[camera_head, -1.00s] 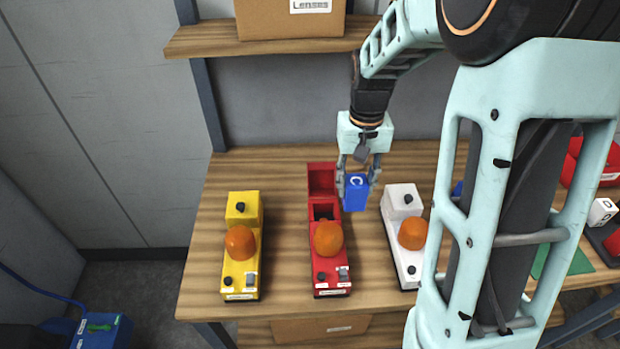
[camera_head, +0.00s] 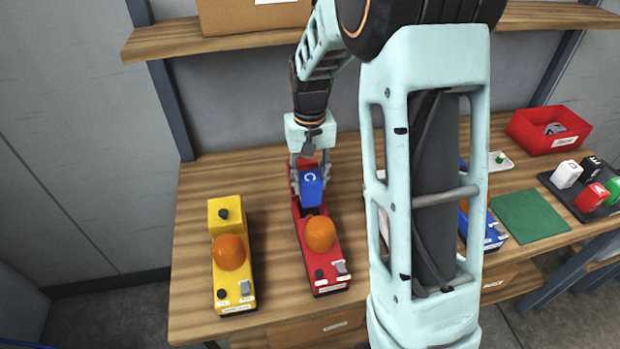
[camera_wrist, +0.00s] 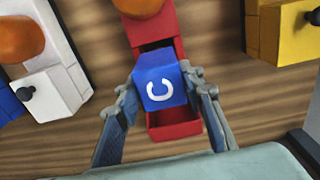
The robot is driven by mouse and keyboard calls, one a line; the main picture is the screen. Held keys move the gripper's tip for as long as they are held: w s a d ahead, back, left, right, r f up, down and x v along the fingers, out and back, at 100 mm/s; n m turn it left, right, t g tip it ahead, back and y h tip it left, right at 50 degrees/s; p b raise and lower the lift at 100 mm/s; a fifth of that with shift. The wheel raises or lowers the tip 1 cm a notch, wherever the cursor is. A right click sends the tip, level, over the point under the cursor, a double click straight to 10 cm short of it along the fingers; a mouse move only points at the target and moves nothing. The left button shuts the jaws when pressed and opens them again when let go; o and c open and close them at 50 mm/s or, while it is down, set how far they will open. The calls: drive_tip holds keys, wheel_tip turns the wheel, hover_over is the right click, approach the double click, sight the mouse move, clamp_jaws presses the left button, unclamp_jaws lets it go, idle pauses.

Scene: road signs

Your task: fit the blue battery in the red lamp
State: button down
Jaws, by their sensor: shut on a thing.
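The blue battery (camera_head: 311,188), a block marked with a white C, is held in my gripper (camera_head: 310,172), which is shut on it. The red lamp (camera_head: 325,268) with an orange dome lies on the table, its battery compartment toward the back. The battery is over the compartment end of the lamp. In the wrist view the battery (camera_wrist: 160,84) is between my fingers (camera_wrist: 165,95). The lamp's open bay (camera_wrist: 155,45) shows on one side of it and the red lid (camera_wrist: 174,125) on the other. I cannot tell whether the battery touches the bay.
A yellow lamp (camera_head: 229,250) stands left of the red one. A white lamp (camera_wrist: 50,97) and a blue lamp (camera_head: 490,233) stand to the right, partly hidden by my arm. A green mat (camera_head: 531,216), a red bin (camera_head: 548,131) and a dark tray of batteries (camera_head: 562,196) lie farther right.

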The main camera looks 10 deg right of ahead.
sight(310, 200)
drive_tip(key=shift+f+b, duration=2.3)
drive_tip(key=shift+f, duration=1.2)
drive_tip(key=c, duration=1.2)
unclamp_jaws()
drive_tip(key=shift+f, duration=0.1)
wheel_tip(310, 200, up, 12)
drive_tip(key=shift+r, duration=0.1)
